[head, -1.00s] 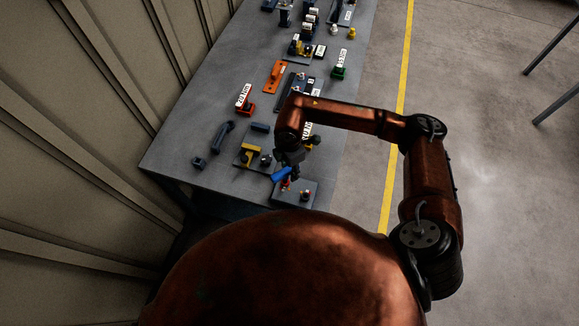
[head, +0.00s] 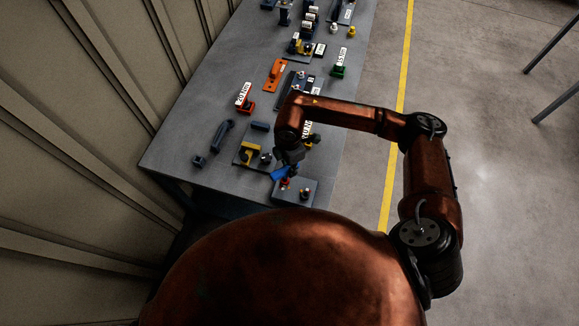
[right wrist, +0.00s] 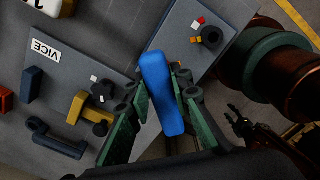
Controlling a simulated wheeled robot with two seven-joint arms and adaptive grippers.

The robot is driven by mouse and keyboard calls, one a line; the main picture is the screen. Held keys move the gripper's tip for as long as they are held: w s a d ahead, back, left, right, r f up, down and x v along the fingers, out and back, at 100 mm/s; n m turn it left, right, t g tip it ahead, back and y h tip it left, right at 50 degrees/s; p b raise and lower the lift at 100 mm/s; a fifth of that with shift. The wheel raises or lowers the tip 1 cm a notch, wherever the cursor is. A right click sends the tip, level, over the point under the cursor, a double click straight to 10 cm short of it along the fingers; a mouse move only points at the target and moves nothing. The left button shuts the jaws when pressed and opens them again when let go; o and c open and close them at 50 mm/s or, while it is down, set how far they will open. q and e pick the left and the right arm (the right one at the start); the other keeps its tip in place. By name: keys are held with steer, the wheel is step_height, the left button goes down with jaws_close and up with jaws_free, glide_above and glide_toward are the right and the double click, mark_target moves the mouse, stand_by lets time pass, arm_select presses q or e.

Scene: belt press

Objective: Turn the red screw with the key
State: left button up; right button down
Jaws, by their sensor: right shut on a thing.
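My right gripper (head: 284,168) is shut on the blue key (head: 280,174) at the near end of the bench. In the right wrist view the key's blue handle (right wrist: 162,90) stands long and slightly slanted between the green-sided fingers (right wrist: 150,100). The red screw (head: 285,184) shows as a small red spot just below the key, on a grey block (head: 310,197). The key's tip is hidden, so I cannot tell whether it sits in the screw.
The grey block (right wrist: 225,12) carries a dark round knob (right wrist: 212,37). Several labelled fixtures fill the bench farther back.

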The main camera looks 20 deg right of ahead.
steer(key=shift+m, duration=0.3)
steer(key=shift+r, duration=0.15)
steer(key=shift+w+r+p, duration=0.15)
steer(key=shift+r+p, duration=0.25)
steer(key=shift+r, duration=0.05)
steer(key=shift+r+p, duration=0.35)
steer(key=shift+r, duration=0.3)
steer(key=shift+r+p, duration=1.3)
steer(key=shift+r, duration=0.8)
